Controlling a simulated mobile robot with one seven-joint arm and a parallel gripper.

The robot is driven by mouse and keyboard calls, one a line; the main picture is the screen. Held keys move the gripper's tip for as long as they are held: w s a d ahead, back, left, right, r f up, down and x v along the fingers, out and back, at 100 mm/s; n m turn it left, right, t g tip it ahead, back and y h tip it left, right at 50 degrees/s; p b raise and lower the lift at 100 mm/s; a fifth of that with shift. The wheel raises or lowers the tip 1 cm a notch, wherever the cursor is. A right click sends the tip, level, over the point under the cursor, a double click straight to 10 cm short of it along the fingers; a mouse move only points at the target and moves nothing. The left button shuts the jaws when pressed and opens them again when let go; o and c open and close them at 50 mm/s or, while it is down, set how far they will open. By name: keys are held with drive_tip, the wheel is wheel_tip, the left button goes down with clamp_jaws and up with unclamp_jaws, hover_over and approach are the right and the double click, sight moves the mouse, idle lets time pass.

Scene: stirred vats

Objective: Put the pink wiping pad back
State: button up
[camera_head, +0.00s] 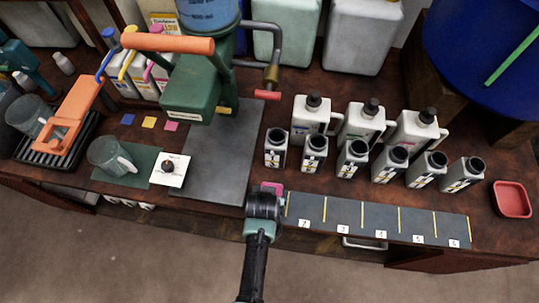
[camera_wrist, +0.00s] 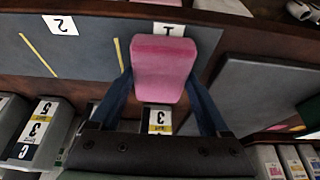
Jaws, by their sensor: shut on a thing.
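The pink wiping pad (camera_wrist: 163,66) is between the two fingers of my gripper (camera_wrist: 162,80) in the wrist view, and my gripper is shut on it. In the head view, a pink edge of the pad (camera_head: 274,187) shows past my gripper (camera_head: 267,190), at the left end of the numbered dark strip (camera_head: 340,217). I cannot tell whether the pad touches the bench.
Several open-necked bottles (camera_head: 352,160) stand behind the strip, with capped jugs (camera_head: 312,115) behind them. A red tray (camera_head: 512,200) is at the far right. A grey mat (camera_head: 222,165) lies left of my gripper. A clear jug (camera_head: 108,155) stands further left.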

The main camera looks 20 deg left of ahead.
drive_tip(key=o, duration=1.3)
drive_tip(key=shift+r, duration=0.1)
drive_tip(key=p+v, duration=0.2)
drive_tip(key=v, duration=1)
